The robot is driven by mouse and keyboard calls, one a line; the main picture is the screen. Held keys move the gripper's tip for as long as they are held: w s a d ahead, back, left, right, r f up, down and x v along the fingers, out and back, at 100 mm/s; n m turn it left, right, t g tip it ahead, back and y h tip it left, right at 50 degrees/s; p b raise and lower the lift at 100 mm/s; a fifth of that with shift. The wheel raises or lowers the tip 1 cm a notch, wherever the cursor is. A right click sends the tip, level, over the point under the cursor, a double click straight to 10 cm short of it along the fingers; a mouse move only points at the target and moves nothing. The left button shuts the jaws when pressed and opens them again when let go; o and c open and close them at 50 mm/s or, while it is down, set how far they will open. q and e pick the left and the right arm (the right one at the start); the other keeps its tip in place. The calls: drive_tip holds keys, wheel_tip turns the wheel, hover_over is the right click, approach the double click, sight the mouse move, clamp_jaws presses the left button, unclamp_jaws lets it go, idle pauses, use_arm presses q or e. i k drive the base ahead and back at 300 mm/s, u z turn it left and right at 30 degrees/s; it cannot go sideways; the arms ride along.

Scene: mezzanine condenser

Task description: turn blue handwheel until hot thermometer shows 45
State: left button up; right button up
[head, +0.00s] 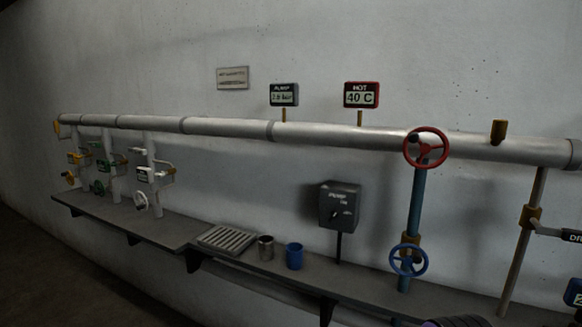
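The blue handwheel (408,257) is mounted low on a vertical blue pipe (415,205), just above the shelf at the right. The hot thermometer (361,95) is a red-framed display on top of the long pipe and reads 40 C. Neither of my grippers shows in the head view, and nothing is touching the blue handwheel. A dark purple rounded shape at the bottom edge below the handwheel is cut off, and I cannot tell what it is.
A red handwheel (426,148) sits above the blue one on the grey pipe (330,134). A pump display (284,95) and pump switch box (339,206) are left of it. The shelf (385,284) holds a blue cup (294,256), a metal cup (266,248) and a grate (226,239).

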sight(416, 257)
drive_tip(key=u, duration=1)
drive_tip(key=i, duration=0.9)
drive_tip(key=z, duration=1.6)
